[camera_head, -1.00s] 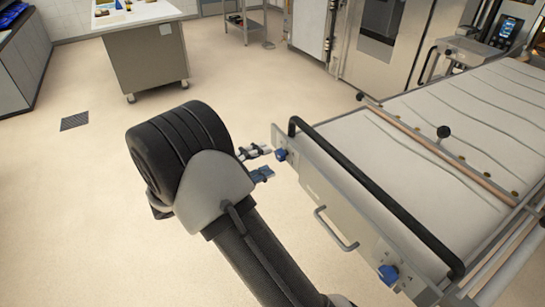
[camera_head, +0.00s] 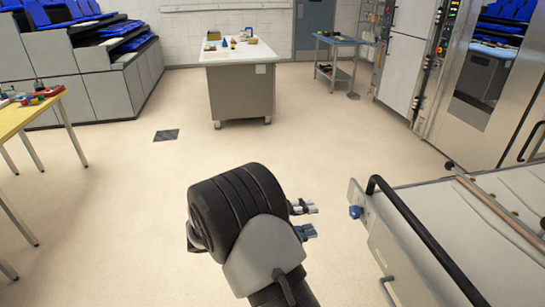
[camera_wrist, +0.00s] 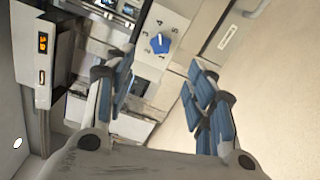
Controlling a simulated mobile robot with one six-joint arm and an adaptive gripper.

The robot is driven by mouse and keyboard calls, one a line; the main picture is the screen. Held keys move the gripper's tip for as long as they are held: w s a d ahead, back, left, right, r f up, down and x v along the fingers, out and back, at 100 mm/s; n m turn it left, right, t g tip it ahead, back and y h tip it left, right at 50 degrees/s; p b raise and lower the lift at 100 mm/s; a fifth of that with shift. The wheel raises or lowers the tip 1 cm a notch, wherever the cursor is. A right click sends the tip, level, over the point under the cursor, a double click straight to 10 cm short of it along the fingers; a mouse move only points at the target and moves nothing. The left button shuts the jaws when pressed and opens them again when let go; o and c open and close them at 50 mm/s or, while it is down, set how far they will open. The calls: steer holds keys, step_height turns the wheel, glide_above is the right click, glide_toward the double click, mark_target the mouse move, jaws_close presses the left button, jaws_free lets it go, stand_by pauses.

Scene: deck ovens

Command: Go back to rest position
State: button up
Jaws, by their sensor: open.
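My gripper (camera_head: 304,219) is at the lower middle of the head view, at the end of my arm. Its two fingers point right and are apart, with nothing between them. The deck oven loader (camera_head: 425,240), with a black handle bar and a pale belt top, stands to its right. A gap of floor shows between the fingertips and the loader's blue knob (camera_head: 355,212). In the wrist view the open fingers (camera_wrist: 160,95) show blue pads, and the blue knob (camera_wrist: 160,43) lies beyond them.
The oven (camera_head: 480,90) stands at the right back. A work table (camera_head: 240,95) is at the back middle, with a small trolley (camera_head: 337,60) beside it. A yellow table (camera_head: 30,115) is at the left. The floor between is clear, with a dark drain grate (camera_head: 166,135).

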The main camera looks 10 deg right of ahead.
steer(key=s+d+r+m+g+y, duration=0.1)
steer(key=s+d+r+y, duration=0.25)
steer(key=s, duration=0.35)
steer(key=s+d+r+m+g+y, duration=0.1)
steer(key=s+d+r+g+y, duration=0.15)
steer(key=s+y, duration=0.35)
steer(key=s+a+r+t+y, duration=0.1)
steer(key=s+a+t+y, duration=0.6)
steer(key=s, duration=0.5)
steer(key=shift+s+a+r+m+t+y, duration=0.2)
steer(key=shift+a+r+m+t+y, duration=0.2)
steer(key=shift+a+y, duration=0.35)
steer(key=shift+c, duration=0.6)
